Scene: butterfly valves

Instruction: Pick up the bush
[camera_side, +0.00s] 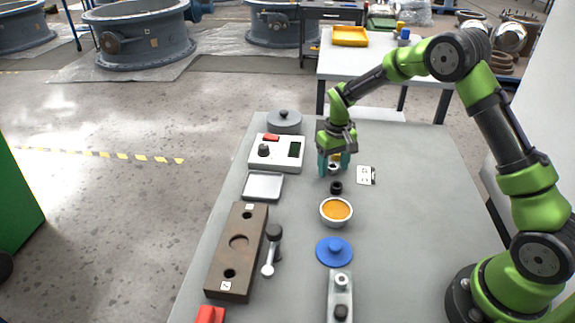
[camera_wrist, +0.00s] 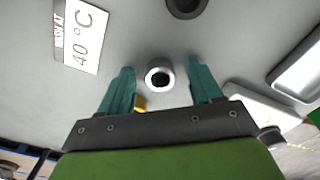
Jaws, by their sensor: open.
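The bush, a short pale metal ring with a dark bore (camera_wrist: 160,77), stands on the grey table. In the wrist view it lies between and slightly beyond the two teal fingers. In the side view the bush (camera_side: 334,169) shows low between the fingertips, partly hidden by them. My gripper (camera_side: 335,171) points down over it. Its fingers are open, with a gap on each side of the bush in the wrist view (camera_wrist: 160,67). Nothing is held.
A black ring (camera_side: 336,187) stands just in front of the bush, and a white card reading 40 °C (camera_wrist: 82,37) lies beside it. An orange-filled bowl (camera_side: 336,211), a white device (camera_side: 277,153) and a tray (camera_side: 263,186) are nearby. The table's right side is clear.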

